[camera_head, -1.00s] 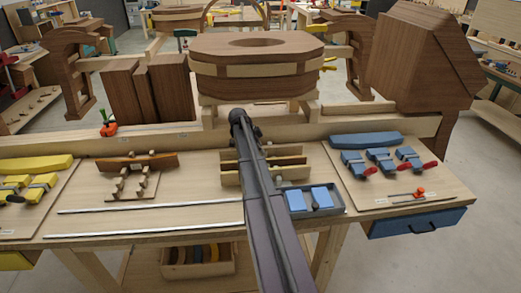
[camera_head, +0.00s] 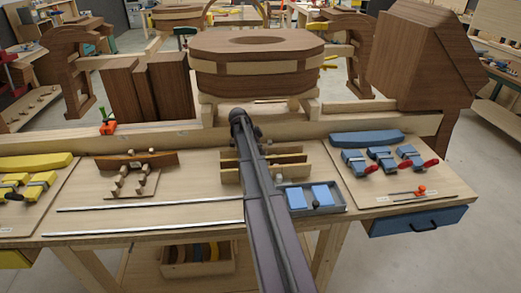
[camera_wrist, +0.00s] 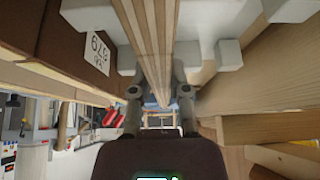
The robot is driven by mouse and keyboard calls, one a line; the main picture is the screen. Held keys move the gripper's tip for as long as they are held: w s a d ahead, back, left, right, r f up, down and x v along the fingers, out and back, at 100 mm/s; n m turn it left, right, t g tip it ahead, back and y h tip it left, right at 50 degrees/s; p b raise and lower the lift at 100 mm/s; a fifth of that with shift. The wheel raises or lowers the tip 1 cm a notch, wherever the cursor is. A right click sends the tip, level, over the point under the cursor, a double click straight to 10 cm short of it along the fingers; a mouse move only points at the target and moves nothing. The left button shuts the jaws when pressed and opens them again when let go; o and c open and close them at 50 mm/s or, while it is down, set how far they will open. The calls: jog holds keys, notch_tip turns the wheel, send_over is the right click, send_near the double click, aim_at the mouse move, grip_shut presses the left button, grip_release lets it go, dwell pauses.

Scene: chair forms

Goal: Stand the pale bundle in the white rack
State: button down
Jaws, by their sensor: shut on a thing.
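In the wrist view my gripper (camera_wrist: 160,95) is shut on the pale bundle (camera_wrist: 150,45), a stack of thin pale and tan wood strips. The bundle runs from between my fingertips to the top edge of the picture. The white rack (camera_wrist: 229,55) shows as blocky white parts on both sides of the bundle, with another white part (camera_wrist: 92,15) at the upper left. The bundle passes between these parts; I cannot tell whether it touches or rests on them. In the head view my arm hides my gripper, and I cannot make out the bundle or rack.
A dark brown block with a white label (camera_wrist: 98,52) is close on the left in the wrist view. Wooden boards (camera_wrist: 265,85) are close on the right. In the head view a blue tray (camera_head: 338,208) and blue clamps (camera_head: 382,160) are right of my arm.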

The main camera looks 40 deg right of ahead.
jog(key=shift+f, duration=0.2)
jog(key=c, duration=0.5)
grip_release()
jog(key=shift+c, duration=0.2)
jog(key=shift+r, duration=0.15)
